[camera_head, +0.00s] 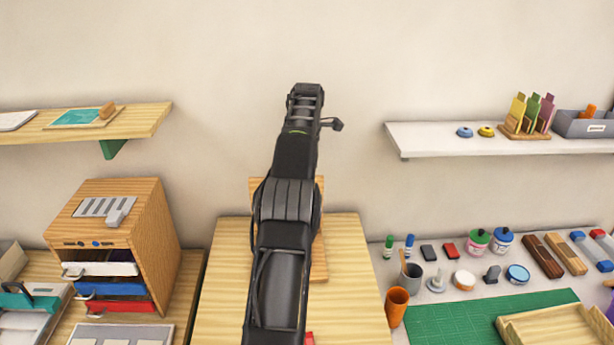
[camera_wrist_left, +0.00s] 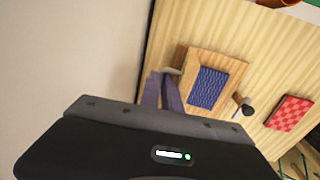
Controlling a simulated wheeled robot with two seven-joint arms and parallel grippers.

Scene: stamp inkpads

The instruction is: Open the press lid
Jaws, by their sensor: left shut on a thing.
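The wooden press shows in the left wrist view with a blue patterned pad (camera_wrist_left: 208,88) on its board (camera_wrist_left: 222,62). A dark round knob (camera_wrist_left: 246,108) sits by its right side. The fingers of my left gripper (camera_wrist_left: 166,92) are shut on a small piece at the press's left edge, probably the lid's handle; the grip is partly hidden. In the head view a wooden board of the press (camera_head: 320,188) stands up behind my left arm, which covers most of the press and its gripper. The lid's exact angle cannot be told. My right gripper is not in view.
A red checked block (camera_wrist_left: 290,112) lies beside the press on the wooden table (camera_head: 352,285). A drawer cabinet (camera_head: 150,235) stands left. An orange cup (camera_head: 396,305), a green mat (camera_head: 480,315) and several inkpads and stamps are right. Shelves hang on both sides.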

